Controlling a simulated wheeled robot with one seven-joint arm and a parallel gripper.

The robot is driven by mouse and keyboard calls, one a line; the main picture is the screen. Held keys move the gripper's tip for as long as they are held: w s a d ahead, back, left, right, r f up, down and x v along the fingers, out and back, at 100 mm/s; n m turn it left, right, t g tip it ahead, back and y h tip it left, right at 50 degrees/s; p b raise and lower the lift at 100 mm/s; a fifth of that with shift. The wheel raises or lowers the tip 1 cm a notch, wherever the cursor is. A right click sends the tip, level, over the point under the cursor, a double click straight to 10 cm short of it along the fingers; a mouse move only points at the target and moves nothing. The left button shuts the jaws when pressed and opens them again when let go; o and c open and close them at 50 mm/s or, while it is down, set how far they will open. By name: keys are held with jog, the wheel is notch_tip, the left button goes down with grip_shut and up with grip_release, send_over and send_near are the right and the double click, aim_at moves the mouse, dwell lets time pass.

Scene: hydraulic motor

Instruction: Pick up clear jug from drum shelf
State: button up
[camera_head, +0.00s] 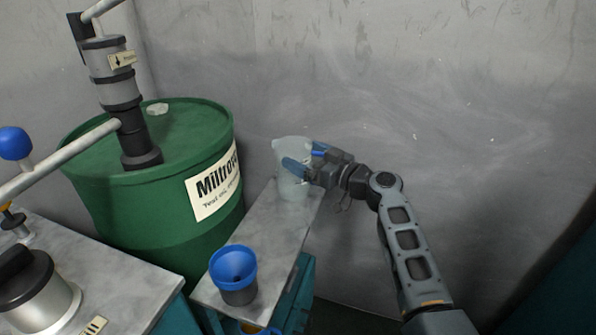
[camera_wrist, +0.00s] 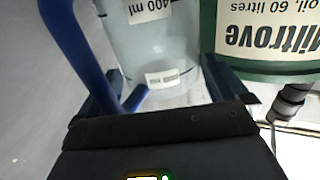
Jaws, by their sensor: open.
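The clear jug (camera_head: 290,151) stands upright at the far end of the narrow grey shelf (camera_head: 262,222) beside the green drum. In the wrist view the jug (camera_wrist: 152,45) fills the space between the spread fingers, with a "400 ml" mark and a small white label. A bent blue bar (camera_wrist: 73,50), which looks like the jug's handle, shows at left there. I cannot tell whether the fingers touch the jug. Part of the jug is hidden behind my gripper.
The large green drum (camera_head: 150,205) with a pump on top stands left of the shelf. A blue funnel-like cup (camera_head: 233,270) stands at the shelf's near end. A grey bench (camera_head: 110,285) is at lower left. A bare wall is behind the jug.

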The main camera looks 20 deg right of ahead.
jog(key=shift+c, duration=0.2)
jog(key=c, duration=1.1)
jog(key=shift+o, duration=0.2)
jog(key=shift+r, duration=0.15)
